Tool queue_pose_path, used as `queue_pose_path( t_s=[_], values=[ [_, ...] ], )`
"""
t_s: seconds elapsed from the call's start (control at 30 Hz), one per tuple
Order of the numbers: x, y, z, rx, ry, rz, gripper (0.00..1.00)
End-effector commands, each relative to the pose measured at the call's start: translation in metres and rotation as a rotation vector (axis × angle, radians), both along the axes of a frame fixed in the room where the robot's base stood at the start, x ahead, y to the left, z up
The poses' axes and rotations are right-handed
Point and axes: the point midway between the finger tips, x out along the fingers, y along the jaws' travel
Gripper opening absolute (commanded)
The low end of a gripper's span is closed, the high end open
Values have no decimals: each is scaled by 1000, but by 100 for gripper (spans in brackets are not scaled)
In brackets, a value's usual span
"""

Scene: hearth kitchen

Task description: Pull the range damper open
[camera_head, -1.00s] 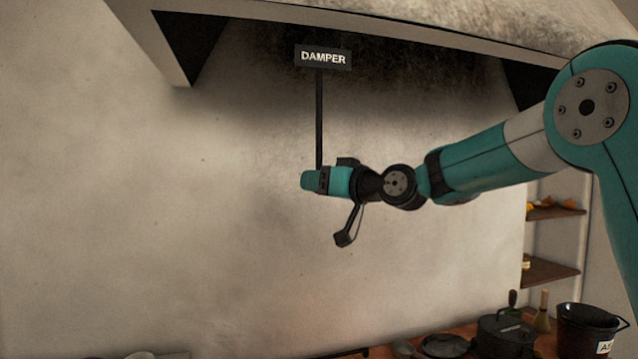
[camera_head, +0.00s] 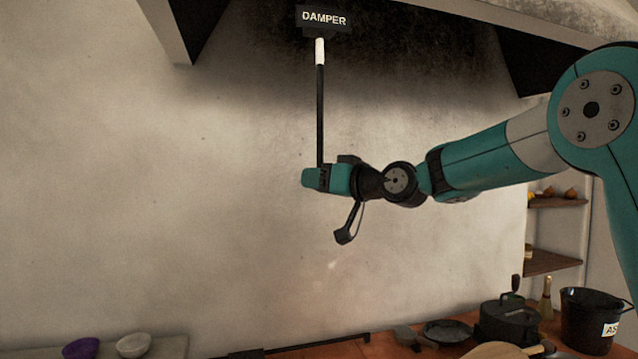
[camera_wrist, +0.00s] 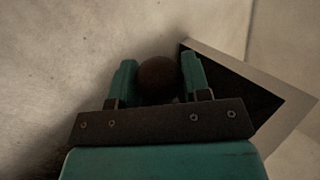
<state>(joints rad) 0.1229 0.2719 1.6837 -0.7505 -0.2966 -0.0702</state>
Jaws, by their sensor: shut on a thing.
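The range damper is a thin black rod (camera_head: 320,115) hanging from under the hood, below a dark sign (camera_head: 324,19) reading DAMPER. A white band (camera_head: 320,51) shows on the rod just below the sign. My gripper (camera_head: 313,178) is shut at the rod's lower end. In the wrist view a round dark brown knob (camera_wrist: 158,78) sits between the two teal fingers of my gripper (camera_wrist: 158,82). The rod's bottom end is hidden by my gripper in the head view.
The hood (camera_head: 167,30) overhangs the wall at the top. Below is a counter with a black lidded pot (camera_head: 508,322), a dark pan (camera_head: 447,331) and a black bucket (camera_head: 588,318). Purple (camera_head: 81,348) and pale (camera_head: 133,345) bowls stand at lower left. Wall around my gripper is clear.

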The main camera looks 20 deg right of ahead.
Motion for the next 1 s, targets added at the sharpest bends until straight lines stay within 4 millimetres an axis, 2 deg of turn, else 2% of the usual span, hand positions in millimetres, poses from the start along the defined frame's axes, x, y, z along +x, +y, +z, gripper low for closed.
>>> queue_pose_path(
  t_s=[0.07, 0.1, 0.2, 0.47, 0.63, 0.77, 1.0],
  values=[
    [0, 0, -7, -2, 19, 2, 1],
    [0, 0, -7, -3, 20, 1, 46],
    [0, 0, -7, -1, 18, 1, 68],
    [0, 0, -5, -1, 12, 2, 68],
    [-10, -8, -6, -2, 10, -1, 68],
    [-31, -22, -7, -2, 10, -3, 68],
    [-83, -58, -8, -2, 10, -6, 68]
  ],
)
